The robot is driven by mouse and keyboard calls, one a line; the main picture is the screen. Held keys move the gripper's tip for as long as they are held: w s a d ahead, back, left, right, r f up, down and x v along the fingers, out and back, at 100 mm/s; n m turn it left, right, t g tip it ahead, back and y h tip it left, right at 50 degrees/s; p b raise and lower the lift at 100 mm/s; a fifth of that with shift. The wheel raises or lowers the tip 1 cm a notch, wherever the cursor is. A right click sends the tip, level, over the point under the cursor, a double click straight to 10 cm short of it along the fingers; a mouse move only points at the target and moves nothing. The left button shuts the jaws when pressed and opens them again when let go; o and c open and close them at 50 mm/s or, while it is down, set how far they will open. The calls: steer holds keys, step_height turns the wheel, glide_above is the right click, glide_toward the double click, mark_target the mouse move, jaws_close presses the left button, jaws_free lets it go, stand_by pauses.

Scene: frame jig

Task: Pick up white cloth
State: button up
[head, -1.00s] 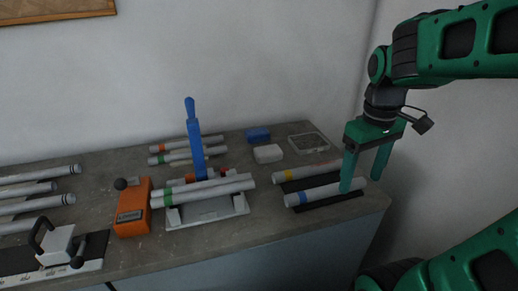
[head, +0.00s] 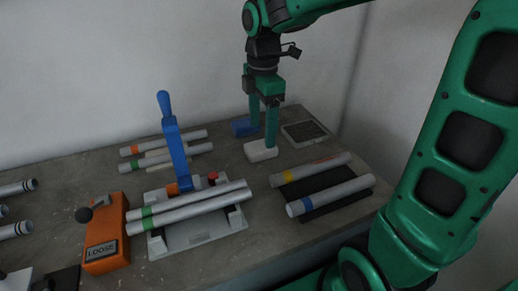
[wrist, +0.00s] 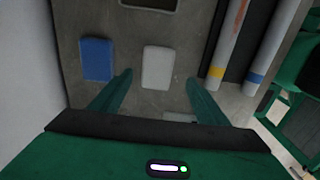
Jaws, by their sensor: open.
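The white cloth (head: 261,150) is a small folded pad lying on the grey bench near the back. It also shows in the wrist view (wrist: 157,67), ahead of the gap between my fingers. My gripper (head: 263,138) is open and empty, pointing down over the back of the bench. In the head view its near finger reaches down to the cloth and hides part of it. I cannot tell whether the finger touches it.
A blue cloth (head: 244,126) lies beside the white one. A dark-centred tray (head: 305,133) is behind to the right. Tubes (head: 330,195) lie on a black rack at the right. A jig with a blue lever (head: 172,135) and an orange block (head: 104,245) stand to the left.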

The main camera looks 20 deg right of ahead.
mark_target(261, 145)
steer(key=shift+w+f, duration=0.15)
steer(key=shift+f, duration=1.3)
steer(key=shift+w+f, duration=0.15)
steer(key=shift+f, duration=1.25)
steer(key=shift+c, duration=0.4)
steer(key=c, duration=1)
